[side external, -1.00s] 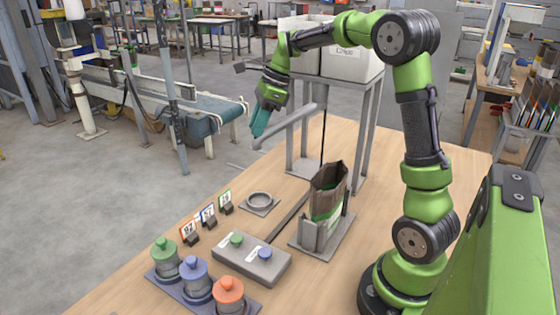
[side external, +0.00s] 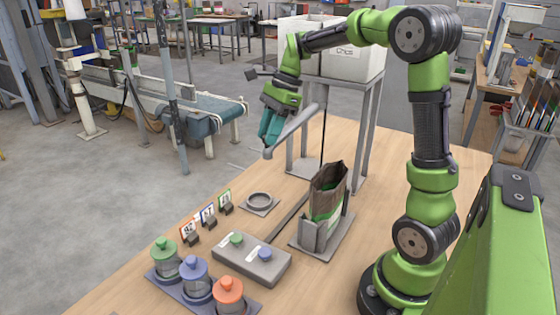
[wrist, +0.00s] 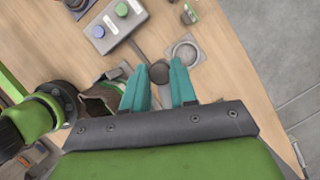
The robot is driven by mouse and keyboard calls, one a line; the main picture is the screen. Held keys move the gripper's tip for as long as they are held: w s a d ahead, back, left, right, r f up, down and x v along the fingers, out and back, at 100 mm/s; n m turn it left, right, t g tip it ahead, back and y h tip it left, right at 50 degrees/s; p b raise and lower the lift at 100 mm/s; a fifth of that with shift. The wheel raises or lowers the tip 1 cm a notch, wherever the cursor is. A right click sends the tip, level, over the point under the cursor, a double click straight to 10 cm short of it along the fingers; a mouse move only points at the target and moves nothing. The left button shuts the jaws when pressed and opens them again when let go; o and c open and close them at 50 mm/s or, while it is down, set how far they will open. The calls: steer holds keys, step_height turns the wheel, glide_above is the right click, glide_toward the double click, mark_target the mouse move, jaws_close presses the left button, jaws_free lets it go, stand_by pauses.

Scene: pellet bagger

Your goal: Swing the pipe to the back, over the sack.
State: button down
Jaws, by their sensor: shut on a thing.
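The grey pipe (side external: 300,119) slopes down and left from the hopper stand, its lower end over the table's far-left edge. My gripper (side external: 268,144) is shut on it near that end. In the wrist view the pipe's dark round end (wrist: 158,73) shows between the two teal fingertips (wrist: 160,70). The brown sack (side external: 328,188) with a green band stands upright and open in a grey holder, to the right of and below the pipe's end. The sack also shows in the wrist view (wrist: 100,98), left of the fingers. The pipe's end is not over the sack.
A round ring on a plate (side external: 259,200) lies left of the sack. A button box (side external: 252,258), number cards (side external: 208,215) and several lidded weights (side external: 195,275) stand nearer the front. The hopper stand's leg (side external: 371,130) rises behind the sack.

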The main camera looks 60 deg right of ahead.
steer(key=s+d+n+g, duration=0.2)
steer(key=s+n+g, duration=0.2)
steer(key=s+n, duration=0.6)
steer(key=shift+s+d+n, duration=0.3)
steer(key=shift+s+d, duration=0.05)
steer(key=shift+s, duration=2.35)
steer(key=c, duration=0.9)
jaws_free()
steer(key=v, duration=1.2)
